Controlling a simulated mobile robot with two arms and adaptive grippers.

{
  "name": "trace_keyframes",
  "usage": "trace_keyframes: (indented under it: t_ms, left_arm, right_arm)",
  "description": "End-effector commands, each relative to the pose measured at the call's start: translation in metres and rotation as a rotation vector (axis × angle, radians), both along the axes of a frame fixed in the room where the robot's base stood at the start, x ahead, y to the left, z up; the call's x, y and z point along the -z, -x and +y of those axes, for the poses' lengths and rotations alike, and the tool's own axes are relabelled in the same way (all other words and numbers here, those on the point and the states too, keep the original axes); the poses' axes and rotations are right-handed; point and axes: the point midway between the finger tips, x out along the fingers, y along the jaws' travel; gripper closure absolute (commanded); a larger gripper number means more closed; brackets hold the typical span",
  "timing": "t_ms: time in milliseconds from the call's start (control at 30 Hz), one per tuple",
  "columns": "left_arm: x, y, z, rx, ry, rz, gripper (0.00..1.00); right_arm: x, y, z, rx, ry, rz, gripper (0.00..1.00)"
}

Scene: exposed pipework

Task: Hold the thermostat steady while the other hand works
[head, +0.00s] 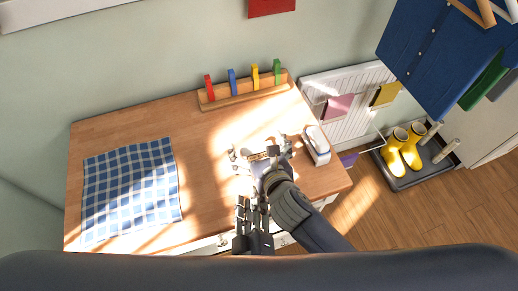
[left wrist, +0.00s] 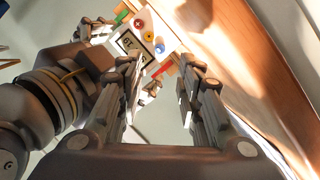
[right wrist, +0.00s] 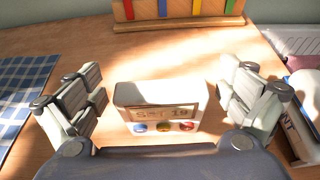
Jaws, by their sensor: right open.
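The thermostat is a white box with a grey display and blue, red and yellow buttons. It sits on the wooden desk in the right wrist view (right wrist: 160,103), and also shows in the left wrist view (left wrist: 141,36). In the head view it is washed out by glare and partly covered by my right gripper (head: 259,153). That gripper is open, its fingers (right wrist: 163,92) on either side of the thermostat with gaps. My left gripper (head: 251,207) is near the desk's front edge, short of the thermostat. In the left wrist view its fingers (left wrist: 166,75) are apart and empty.
A wooden rack (head: 243,92) with coloured upright pieces stands at the back of the desk (head: 140,125). A checked cloth (head: 130,190) lies at left. A white box-like item (head: 317,145) stands close right of my right gripper. Desk space between cloth and thermostat is clear.

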Motion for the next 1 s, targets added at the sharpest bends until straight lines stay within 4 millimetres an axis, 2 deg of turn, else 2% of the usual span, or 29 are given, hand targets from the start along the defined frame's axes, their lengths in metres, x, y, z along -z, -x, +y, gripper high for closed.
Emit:
trace_keyframes:
  t_ms: [233, 400, 467, 533, 567, 700, 1000]
  left_arm:
    - [0.0000, 0.0000, 0.0000, 0.000, 0.000, 0.000, 0.67]
    - [0.0000, 0.0000, 0.0000, 0.000, 0.000, 0.000, 0.67]
    - [0.0000, 0.0000, 0.0000, 0.000, 0.000, 0.000, 0.67]
    - [0.0000, 0.0000, 0.0000, 0.000, 0.000, 0.000, 0.67]
    - [0.0000, 0.0000, 0.0000, 0.000, 0.000, 0.000, 0.71]
    - [0.0000, 0.0000, 0.0000, 0.000, 0.000, 0.000, 1.00]
    - [0.0001, 0.0000, 0.0000, 0.000, 0.000, 0.000, 1.00]
  right_arm:
    - [0.0000, -0.0004, 0.0001, 0.000, 0.000, 0.000, 0.06]
    - [0.0000, -0.0002, 0.0001, 0.000, 0.000, 0.000, 0.44]
    - [0.0001, -0.0002, 0.0001, 0.000, 0.000, 0.000, 0.56]
    - [0.0002, -0.0001, 0.0000, 0.000, 0.000, 0.000, 0.56]
    - [0.0003, -0.0001, 0.0000, 0.000, 0.000, 0.000, 0.56]
    - [0.0004, 0.0001, 0.0000, 0.000, 0.000, 0.001, 0.56]
    - [0.0009, 0.0002, -0.0001, 0.000, 0.002, 0.002, 0.56]
